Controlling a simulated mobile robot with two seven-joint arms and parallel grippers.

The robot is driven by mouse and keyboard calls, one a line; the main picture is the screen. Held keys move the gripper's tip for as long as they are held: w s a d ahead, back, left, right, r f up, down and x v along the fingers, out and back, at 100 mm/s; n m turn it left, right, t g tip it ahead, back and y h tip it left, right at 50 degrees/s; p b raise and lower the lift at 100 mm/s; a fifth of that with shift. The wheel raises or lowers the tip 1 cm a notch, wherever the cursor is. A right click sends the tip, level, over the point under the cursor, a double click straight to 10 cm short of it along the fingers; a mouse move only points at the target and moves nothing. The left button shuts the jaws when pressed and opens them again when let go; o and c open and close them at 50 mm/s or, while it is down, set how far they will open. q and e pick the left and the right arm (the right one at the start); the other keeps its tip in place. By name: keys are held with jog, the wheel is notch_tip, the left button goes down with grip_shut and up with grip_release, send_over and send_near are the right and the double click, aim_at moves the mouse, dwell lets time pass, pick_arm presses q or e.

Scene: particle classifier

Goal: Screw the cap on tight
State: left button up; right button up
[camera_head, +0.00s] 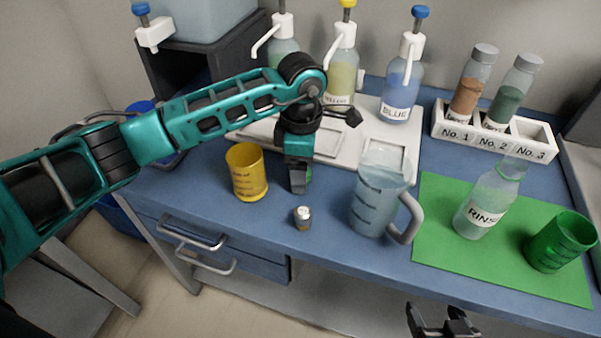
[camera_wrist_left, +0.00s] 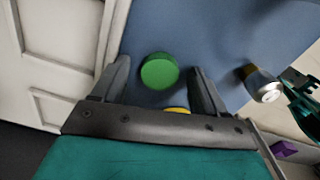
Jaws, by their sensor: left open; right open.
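A green round cap (camera_wrist_left: 159,71) lies on the blue bench top, seen between the fingertips in the left wrist view. In the head view only a sliver of green shows beside the fingers. My left gripper (camera_head: 298,188) points down over it; its fingers are open, on either side of the cap and apart from it in the wrist view (camera_wrist_left: 160,85). My right gripper (camera_head: 442,322) is open and empty at the bottom edge.
A yellow cup (camera_head: 247,172), a small dark-and-pale cylinder (camera_head: 302,217) and a clear jug (camera_head: 378,195) stand around the left gripper. A green cup (camera_head: 560,243) shares the mat. Pump bottles (camera_head: 398,95) and a vial rack (camera_head: 490,135) stand behind.

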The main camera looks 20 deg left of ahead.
pick_arm(q)
jog(key=c, duration=1.1)
jog(key=shift+r, duration=0.15)
jog(key=shift+c, duration=0.2)
notch_tip(320, 180, up, 20)
jog(key=p, duration=0.1)
